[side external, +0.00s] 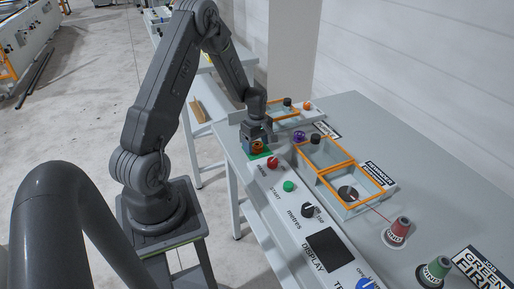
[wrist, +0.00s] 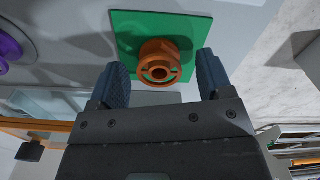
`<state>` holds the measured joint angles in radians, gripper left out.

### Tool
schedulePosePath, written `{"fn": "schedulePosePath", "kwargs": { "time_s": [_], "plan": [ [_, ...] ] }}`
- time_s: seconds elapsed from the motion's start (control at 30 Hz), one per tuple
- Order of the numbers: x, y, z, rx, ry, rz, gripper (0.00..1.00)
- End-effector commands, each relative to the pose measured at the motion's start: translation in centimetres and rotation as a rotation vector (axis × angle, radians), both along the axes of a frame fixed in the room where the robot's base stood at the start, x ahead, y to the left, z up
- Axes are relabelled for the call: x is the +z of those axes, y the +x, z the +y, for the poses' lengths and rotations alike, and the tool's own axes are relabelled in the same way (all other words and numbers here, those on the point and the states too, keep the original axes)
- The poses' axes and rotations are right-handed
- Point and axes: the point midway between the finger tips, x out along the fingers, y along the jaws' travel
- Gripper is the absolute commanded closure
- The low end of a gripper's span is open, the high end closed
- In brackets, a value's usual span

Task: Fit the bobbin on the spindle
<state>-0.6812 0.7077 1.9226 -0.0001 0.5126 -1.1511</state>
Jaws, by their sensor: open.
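An orange-brown flanged round piece with a hollow middle, which looks like the bobbin (wrist: 160,62), sits on a green square plate (wrist: 128,28). In the side view the bobbin (side external: 258,147) is partly hidden by my gripper (side external: 257,141) above it, and the green plate (side external: 258,156) shows around it. In the wrist view my gripper (wrist: 165,68) is open, with one finger on each side of the bobbin and gaps between. A purple round piece (wrist: 8,48) lies to the left; it also shows in the side view (side external: 299,136). I cannot tell which part is the spindle.
A grey table carries orange-rimmed trays (side external: 324,152), one with a dark disc (side external: 348,193). A panel with a red knob (side external: 272,162), a green button (side external: 288,186) and a dark display (side external: 330,249) runs along the front.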

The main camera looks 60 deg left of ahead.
Motion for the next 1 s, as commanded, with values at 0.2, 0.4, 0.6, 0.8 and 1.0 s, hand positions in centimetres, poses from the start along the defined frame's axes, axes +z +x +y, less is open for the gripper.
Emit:
{"fn": "schedulePosePath", "kwargs": {
  "time_s": [0.2, 0.4, 0.6, 0.8, 1.0],
  "plan": [
    [-0.57, 0.03, 0.03, 0.000, 0.001, -0.002, 0.27],
    [-0.54, 0.04, 0.02, 0.000, 0.001, -0.002, 0.38],
    [-0.52, 0.03, 0.02, 0.000, 0.001, -0.001, 0.57],
    [-0.52, 0.03, 0.02, 0.000, 0.000, -0.001, 0.76],
    [-0.52, 0.03, 0.02, 0.000, 0.001, -0.001, 0.80]
  ]
}}
